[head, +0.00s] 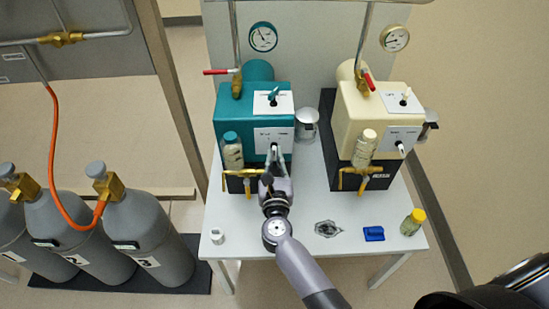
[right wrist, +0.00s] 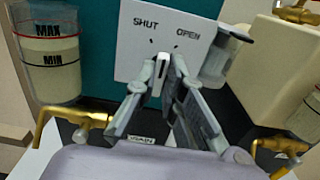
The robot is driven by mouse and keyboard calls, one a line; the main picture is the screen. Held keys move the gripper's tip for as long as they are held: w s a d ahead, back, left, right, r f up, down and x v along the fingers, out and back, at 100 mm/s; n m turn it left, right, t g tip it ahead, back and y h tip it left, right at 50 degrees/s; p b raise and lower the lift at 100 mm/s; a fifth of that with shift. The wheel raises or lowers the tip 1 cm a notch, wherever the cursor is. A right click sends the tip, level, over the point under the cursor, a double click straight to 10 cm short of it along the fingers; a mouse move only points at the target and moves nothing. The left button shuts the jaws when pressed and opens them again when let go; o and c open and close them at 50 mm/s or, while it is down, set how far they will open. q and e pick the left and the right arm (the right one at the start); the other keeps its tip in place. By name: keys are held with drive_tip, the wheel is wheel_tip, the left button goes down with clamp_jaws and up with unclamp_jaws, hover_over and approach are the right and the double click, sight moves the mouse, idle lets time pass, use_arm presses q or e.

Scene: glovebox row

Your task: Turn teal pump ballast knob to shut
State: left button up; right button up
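The teal pump (head: 229,104) stands on the left of the white table. Its lower white plate (head: 268,134), also in the right wrist view (right wrist: 140,55), reads SHUT at left and OPEN at right. The pale ballast knob (right wrist: 160,74) is a narrow lever on that plate, standing nearly upright with a slight tilt. My right gripper (head: 275,160) reaches the plate from the front. In the right wrist view its fingertips (right wrist: 163,70) close in on both sides of the knob and appear to touch it; they hide part of it. My left gripper is not in view.
A cream pump (head: 352,115) stands close at right. A sight bottle (head: 232,155) and brass tap (head: 240,174) flank the gripper at left. Grey cylinders (head: 150,235) stand at far left. A blue item (head: 374,233) and yellow-capped jar (head: 412,222) lie along the table's front right.

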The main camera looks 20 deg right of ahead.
clamp_jaws()
drive_tip(key=shift+n, duration=0.3)
drive_tip(key=shift+a+n+p, duration=0.1)
drive_tip(key=shift+n+p, duration=0.35)
drive_tip(key=shift+n, duration=0.35)
drive_tip(key=shift+a+f+n+p, duration=0.1)
drive_tip(key=shift+n+p, duration=0.5)
drive_tip(key=shift+n, duration=1.3)
drive_tip(key=o, duration=0.6)
unclamp_jaws()
